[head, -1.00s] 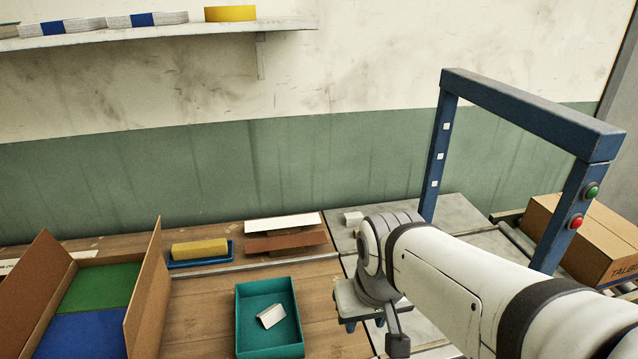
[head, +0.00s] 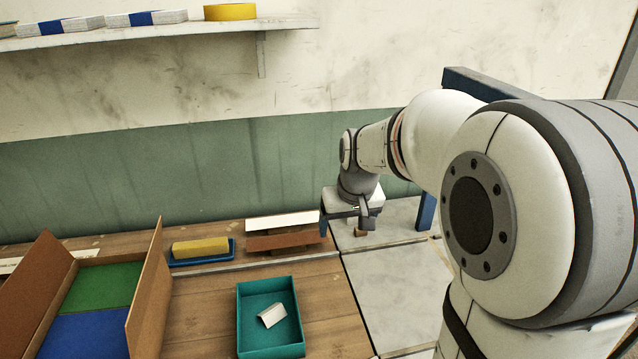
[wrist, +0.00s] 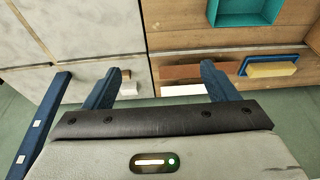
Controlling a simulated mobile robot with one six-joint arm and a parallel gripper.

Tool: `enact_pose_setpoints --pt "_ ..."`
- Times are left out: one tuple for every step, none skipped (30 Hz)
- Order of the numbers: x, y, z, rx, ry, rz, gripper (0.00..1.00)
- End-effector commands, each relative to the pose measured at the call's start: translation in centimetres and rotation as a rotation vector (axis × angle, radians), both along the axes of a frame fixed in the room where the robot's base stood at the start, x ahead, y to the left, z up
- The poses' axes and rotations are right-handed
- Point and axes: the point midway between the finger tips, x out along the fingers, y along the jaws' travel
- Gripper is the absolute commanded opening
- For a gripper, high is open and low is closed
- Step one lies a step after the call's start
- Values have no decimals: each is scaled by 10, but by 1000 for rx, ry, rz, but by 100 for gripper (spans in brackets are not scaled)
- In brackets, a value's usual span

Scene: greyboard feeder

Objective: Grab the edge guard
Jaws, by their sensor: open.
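A white, folded, angle-shaped piece (head: 271,315) that looks like the edge guard lies tilted inside the teal tray (head: 241,322). My gripper (head: 345,230) is open and empty, pointing down above the back of the bench, up and to the right of the tray. Its two blue fingers also show in the wrist view (wrist: 158,69). A small white block (wrist: 128,89) with a brown piece (wrist: 126,75) shows between the fingers, nearer the left one.
Brown and white strips (head: 285,241) lie at the back, close left of my gripper. A yellow block (head: 200,247) sits in a blue dish (head: 232,252). An open cardboard box (head: 150,290) stands left of the tray. Grey plate (head: 395,290) at right is largely clear.

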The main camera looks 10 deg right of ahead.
Motion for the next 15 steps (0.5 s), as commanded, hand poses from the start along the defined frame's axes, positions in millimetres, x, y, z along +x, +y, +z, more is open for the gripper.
enact_pose_setpoints --pt "26 -9 -4 1 -1 -4 80" --pt "41 -13 -6 2 -8 -5 80" --pt "61 -20 -11 2 -14 -4 80" --pt "75 -25 -14 3 -19 -5 80" --pt "89 -30 -19 3 -25 -6 80" --pt "108 -38 -25 2 -32 -5 80" --pt "121 -44 -31 2 -36 -6 80" --pt "134 -50 -37 1 -42 -7 80" --pt "152 -58 -45 1 -50 -9 80" --pt "164 -64 -53 1 -54 -9 80" --pt "176 -70 -60 0 -59 -8 80" --pt "190 -79 -69 -1 -66 -11 80" --pt "201 -85 -77 -3 -72 -12 80" --pt "210 -90 -84 -4 -76 -11 80" --pt "221 -97 -94 -5 -81 -12 80"
